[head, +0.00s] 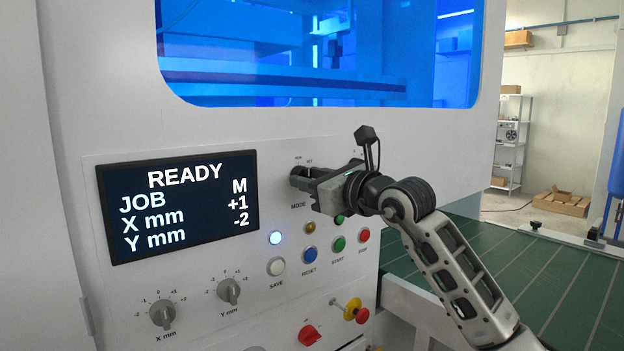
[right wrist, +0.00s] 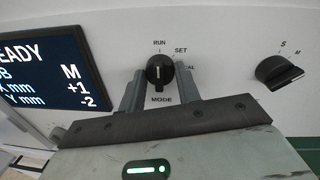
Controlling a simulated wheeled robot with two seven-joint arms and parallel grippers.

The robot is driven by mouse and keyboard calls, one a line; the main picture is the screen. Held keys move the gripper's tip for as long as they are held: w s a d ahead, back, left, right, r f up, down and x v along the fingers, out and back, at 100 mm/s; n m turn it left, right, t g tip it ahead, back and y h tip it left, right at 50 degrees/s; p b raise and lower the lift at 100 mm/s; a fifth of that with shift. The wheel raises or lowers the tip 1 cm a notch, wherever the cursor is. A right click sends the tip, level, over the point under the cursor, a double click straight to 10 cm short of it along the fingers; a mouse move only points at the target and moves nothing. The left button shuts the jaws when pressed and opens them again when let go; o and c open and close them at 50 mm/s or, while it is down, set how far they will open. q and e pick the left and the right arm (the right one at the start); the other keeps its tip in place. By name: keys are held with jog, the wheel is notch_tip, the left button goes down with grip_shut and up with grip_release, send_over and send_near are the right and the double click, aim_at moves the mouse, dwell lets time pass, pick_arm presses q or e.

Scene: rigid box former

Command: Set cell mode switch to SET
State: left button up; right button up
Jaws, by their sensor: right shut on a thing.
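The mode switch (right wrist: 159,71) is a black knob labelled MODE, with RUN, SET and CAL marked around it. Its white pointer line stands about upright in the right wrist view, towards the RUN mark rather than SET. My right gripper (right wrist: 161,76) is shut on the knob, one finger on each side. In the head view the right gripper (head: 308,181) is at the panel and hides most of the knob and part of the labels. My left gripper is not in view.
A display (head: 180,205) reads READY, JOB M, X mm +1, Y mm -2. Below my right gripper are several push buttons, including a blue RESET (head: 310,255), and a red rotary switch (head: 309,335). Another black knob (right wrist: 279,71), with S and M marks, is to the right.

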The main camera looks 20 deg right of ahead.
jog(key=shift+m, duration=0.3)
jog(key=shift+m+t, duration=0.4)
jog(key=shift+m, duration=3.7)
jog(key=shift+f+p, duration=0.1)
jog(key=shift+p, duration=0.2)
jog(key=o, duration=1)
